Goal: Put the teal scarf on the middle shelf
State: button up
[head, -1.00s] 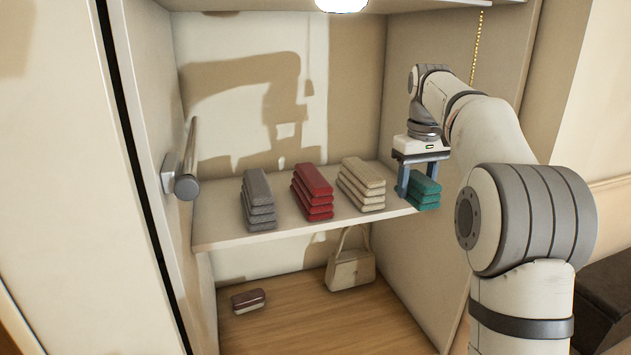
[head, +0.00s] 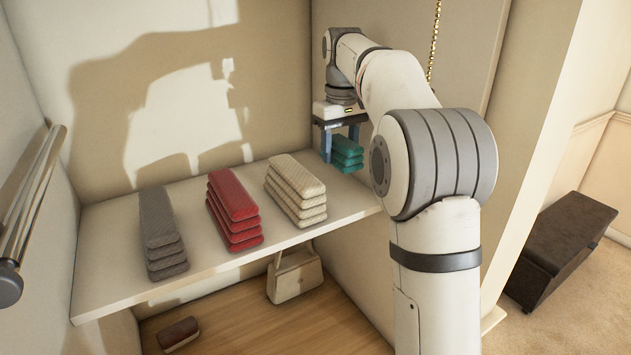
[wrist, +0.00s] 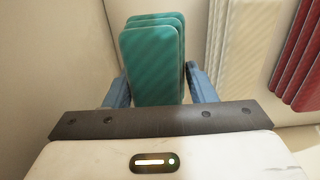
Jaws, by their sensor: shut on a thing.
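The teal scarf (head: 347,152) is a folded, layered stack between the fingers of my gripper (head: 340,150), at the right end of the middle shelf (head: 120,262). In the wrist view the teal scarf (wrist: 152,62) stands between the two blue fingers (wrist: 158,88), which are shut on it. In the head view it is at shelf height, close to the right wall. My arm hides part of the shelf's right end, and I cannot tell whether the scarf's underside touches the shelf.
Cream (head: 295,190), red (head: 233,210) and grey (head: 160,232) folded stacks stand left of the scarf on the shelf. A metal rail (head: 32,205) is at left. A dark bench (head: 570,240) stands outside at right.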

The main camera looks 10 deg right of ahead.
aim_at(338, 193)
notch_tip(338, 193, down, 8)
jog(key=shift+f+p, duration=0.1)
jog(key=shift+p, duration=0.4)
jog(key=o, duration=1)
jog(key=shift+f, duration=0.1)
